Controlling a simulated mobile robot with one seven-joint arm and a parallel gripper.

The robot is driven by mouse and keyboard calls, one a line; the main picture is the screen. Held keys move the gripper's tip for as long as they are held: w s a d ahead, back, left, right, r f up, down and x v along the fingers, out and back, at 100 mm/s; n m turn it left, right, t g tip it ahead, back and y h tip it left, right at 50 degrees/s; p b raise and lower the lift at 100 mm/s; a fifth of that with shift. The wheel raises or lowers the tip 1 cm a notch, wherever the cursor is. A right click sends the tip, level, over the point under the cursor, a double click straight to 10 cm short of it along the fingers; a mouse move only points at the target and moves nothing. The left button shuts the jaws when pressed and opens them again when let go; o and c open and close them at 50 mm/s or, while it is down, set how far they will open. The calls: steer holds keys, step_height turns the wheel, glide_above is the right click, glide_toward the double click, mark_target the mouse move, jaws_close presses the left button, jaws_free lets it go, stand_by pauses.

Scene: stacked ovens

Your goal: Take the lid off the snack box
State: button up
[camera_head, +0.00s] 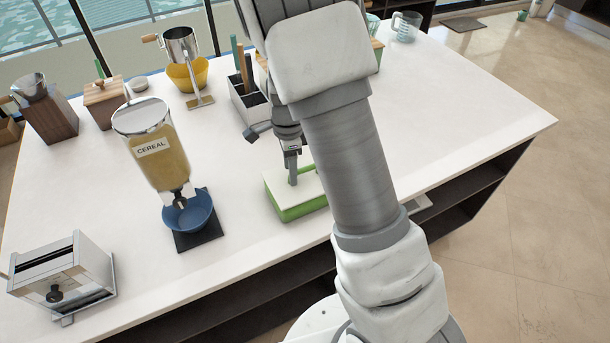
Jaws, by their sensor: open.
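The snack box (299,212) is a green box on the white counter, just left of my arm. Its pale, flat lid (276,184) lies on top of it. My gripper (292,181) points down over the lid, with its fingertips at or very close to the lid's middle. The jaws are open. From this view I cannot tell whether the fingers touch the lid or stand around a handle on it. My arm hides the right end of the box.
A cereal dispenser (153,150) with a blue bowl (188,213) stands left of the box. A toaster (65,277) is at the front left. A dark divided holder (247,105) stands behind my gripper. The counter (455,125) is clear at right.

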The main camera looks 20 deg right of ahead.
step_height(320, 180, down, 2)
steer(key=shift+f, duration=0.15)
jaws_close()
stand_by(0.3)
